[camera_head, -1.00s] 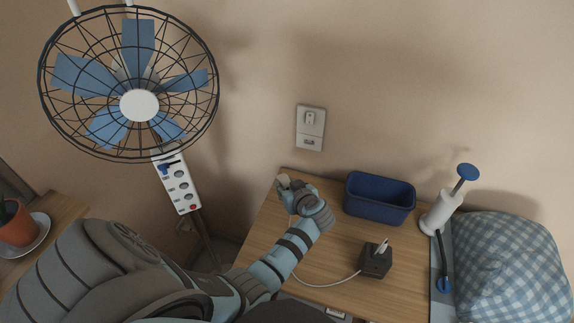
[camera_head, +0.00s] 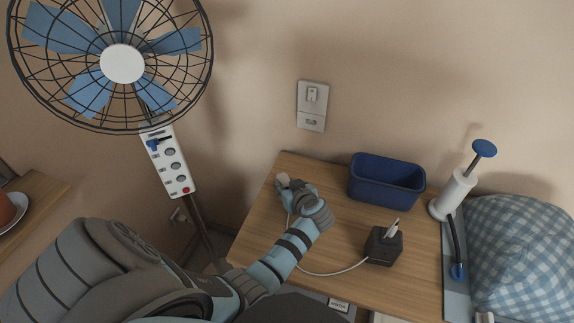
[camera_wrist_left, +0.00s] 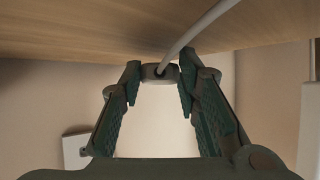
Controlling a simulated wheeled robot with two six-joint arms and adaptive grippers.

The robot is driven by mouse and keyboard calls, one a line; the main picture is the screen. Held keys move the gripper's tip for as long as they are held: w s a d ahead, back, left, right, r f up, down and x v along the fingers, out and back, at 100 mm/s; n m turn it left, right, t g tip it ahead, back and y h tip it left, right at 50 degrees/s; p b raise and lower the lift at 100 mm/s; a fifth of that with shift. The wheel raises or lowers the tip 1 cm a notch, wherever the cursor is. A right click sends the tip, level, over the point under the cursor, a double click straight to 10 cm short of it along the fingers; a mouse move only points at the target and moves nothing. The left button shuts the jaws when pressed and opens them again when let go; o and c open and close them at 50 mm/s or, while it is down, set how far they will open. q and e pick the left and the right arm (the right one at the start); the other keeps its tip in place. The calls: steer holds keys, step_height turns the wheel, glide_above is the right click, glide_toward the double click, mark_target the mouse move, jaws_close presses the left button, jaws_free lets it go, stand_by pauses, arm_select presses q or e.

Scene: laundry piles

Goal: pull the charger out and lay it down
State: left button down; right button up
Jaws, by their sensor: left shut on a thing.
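My left gripper (camera_head: 284,184) is over the far left part of the wooden bedside table. It is shut on a small pale charger (camera_head: 282,179), mostly hidden by the fingers in the head view. In the left wrist view the gripper (camera_wrist_left: 160,80) has its fingertips on either side of the charger's round grey end (camera_wrist_left: 158,72), where a white cable (camera_wrist_left: 195,38) enters. I cannot tell whether the charger touches the table. A dark cube (camera_head: 381,252) stands on the table with a white piece sticking up from its top; a white cable runs left from it. My right gripper is not in view.
A wall plate (camera_head: 312,118) is above the table (camera_head: 335,225). A checked pillow (camera_head: 525,245) lies at right, a caged fan (camera_head: 122,64) at left. The table's middle is clear.

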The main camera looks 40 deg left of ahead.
arm_select(q)
steer(key=c, duration=1.1)
jaws_free()
step_height(320, 180, up, 10)
steer(key=shift+r, duration=0.1)
